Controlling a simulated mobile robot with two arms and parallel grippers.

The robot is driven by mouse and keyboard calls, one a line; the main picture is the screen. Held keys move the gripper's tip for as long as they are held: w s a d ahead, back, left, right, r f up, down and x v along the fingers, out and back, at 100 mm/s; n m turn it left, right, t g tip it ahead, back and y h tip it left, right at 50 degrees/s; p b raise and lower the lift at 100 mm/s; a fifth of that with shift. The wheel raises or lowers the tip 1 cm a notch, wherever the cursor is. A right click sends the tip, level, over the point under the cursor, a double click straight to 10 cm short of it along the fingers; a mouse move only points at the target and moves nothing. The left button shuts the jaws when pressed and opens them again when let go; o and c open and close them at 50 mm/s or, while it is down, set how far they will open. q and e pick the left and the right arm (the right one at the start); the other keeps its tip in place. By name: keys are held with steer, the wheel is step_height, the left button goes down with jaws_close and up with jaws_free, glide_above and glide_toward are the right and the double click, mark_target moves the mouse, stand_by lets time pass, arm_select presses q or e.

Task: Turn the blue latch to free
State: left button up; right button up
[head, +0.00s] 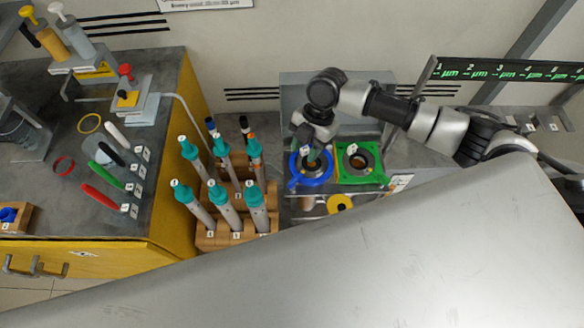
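The blue latch (296,178) is a blue ring with a small tab sticking out at its lower left. It sits on the grey machine top behind the large pale surface. My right gripper (311,153) points down over the middle of the blue ring and hides part of its centre and far rim. I cannot tell whether its fingers touch the ring or how far apart they are. A green square frame (345,179) with a dark round opening lies just right of the blue latch. My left gripper is not in view.
A wooden rack (207,240) with several teal-capped tubes stands left of the latch. A yellow ring (340,204) lies in front of the green frame. A yellow-sided bench (170,75) with tools is at the left. A large pale surface (400,265) fills the front.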

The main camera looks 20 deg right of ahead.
glide_above(296, 175)
steer(key=s, duration=0.1)
steer(key=f, duration=0.4)
steer(key=shift+d+f+p, duration=0.3)
steer(key=shift+d+f, duration=0.05)
steer(key=x, duration=0.3)
steer(key=shift+f, duration=0.25)
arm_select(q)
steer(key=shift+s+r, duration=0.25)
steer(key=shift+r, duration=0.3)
arm_select(e)
steer(key=shift+a+f, duration=0.1)
steer(key=shift+f, duration=0.25)
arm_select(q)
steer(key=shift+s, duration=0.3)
arm_select(e)
jaws_close()
